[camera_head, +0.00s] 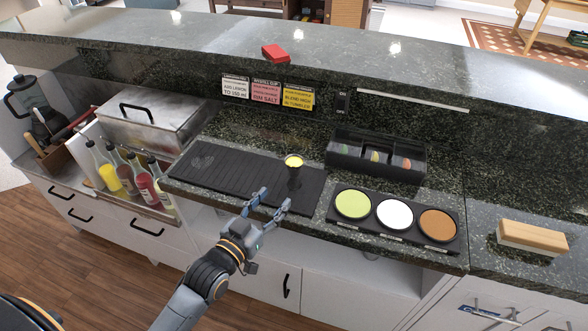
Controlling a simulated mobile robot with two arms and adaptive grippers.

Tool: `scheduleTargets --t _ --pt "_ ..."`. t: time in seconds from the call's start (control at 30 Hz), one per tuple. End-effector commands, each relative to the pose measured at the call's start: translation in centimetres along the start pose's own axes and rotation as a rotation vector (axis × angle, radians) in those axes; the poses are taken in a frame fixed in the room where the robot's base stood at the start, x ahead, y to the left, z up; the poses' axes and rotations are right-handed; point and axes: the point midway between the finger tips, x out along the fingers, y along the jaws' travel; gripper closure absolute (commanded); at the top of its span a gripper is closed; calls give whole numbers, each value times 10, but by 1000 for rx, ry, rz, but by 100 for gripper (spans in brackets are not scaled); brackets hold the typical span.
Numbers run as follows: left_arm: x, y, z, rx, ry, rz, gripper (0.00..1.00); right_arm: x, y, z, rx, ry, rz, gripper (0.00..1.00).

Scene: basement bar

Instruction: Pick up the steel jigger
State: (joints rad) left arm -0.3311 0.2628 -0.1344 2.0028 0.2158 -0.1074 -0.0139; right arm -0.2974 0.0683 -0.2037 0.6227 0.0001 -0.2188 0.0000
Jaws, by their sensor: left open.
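The steel jigger (294,169) stands upright on the dark bar mat (225,174), near the mat's right end. Its rim and inside look yellowish, and its lower part is dark against the mat. My left gripper (275,202) is open and empty, just in front of the jigger on the near side. Its two fingers point toward the jigger and the mat's front edge, with a visible gap to the jigger. My right gripper is not in view.
A black garnish caddy (345,158) stands right of the jigger. A rimmer tray (335,219) with green, white and brown discs sits in front of it. Bottles (144,186) stand in a left rack. A wooden-topped block (532,238) lies far right.

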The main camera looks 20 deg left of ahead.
Motion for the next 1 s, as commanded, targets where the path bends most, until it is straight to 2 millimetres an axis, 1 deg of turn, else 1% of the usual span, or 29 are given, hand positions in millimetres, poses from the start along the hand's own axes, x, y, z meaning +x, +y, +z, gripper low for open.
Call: scheduleTargets --t 0.03,0.2,0.3,0.47,0.63,0.7,0.83,1.0 --pt "13 0 -3 0 3 0 50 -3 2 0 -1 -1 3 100" --pt "43 0 -1 -1 0 0 50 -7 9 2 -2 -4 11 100" --pt "53 0 0 0 -1 0 50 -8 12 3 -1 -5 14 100" --pt "63 0 -1 1 -1 0 50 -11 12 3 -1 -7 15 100" --pt "88 -1 -1 -1 -2 0 50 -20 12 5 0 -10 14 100" --pt "98 -1 0 -1 -1 1 50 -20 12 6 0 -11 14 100" --pt "108 -1 2 -1 -3 0 50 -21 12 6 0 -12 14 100" --pt "109 -1 2 0 -2 1 50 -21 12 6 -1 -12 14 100"
